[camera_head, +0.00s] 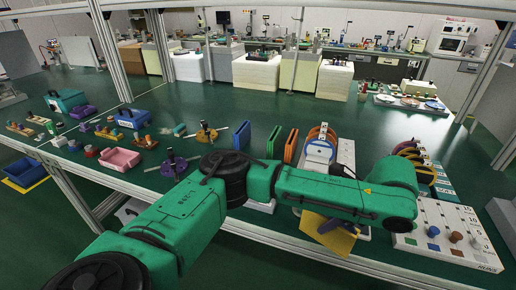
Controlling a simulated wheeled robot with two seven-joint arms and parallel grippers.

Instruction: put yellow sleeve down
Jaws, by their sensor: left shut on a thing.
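The yellow sleeve (342,243) shows as a flat, tilted yellow piece below my green left forearm, by the table's front edge. My left gripper (332,226) is at it, a small dark shape against the yellow, shut on the sleeve. The forearm covers the sleeve's upper part, and I cannot tell whether the sleeve touches anything beneath. My right gripper is not in view.
Blue (242,136), green (274,141) and orange (291,146) flat pieces stand upright behind my arm. A white machine (345,155) stands right of them. A white block board (447,222) lies at right, and a pink bin (120,159) at left. Green tabletop (215,115) is clear behind.

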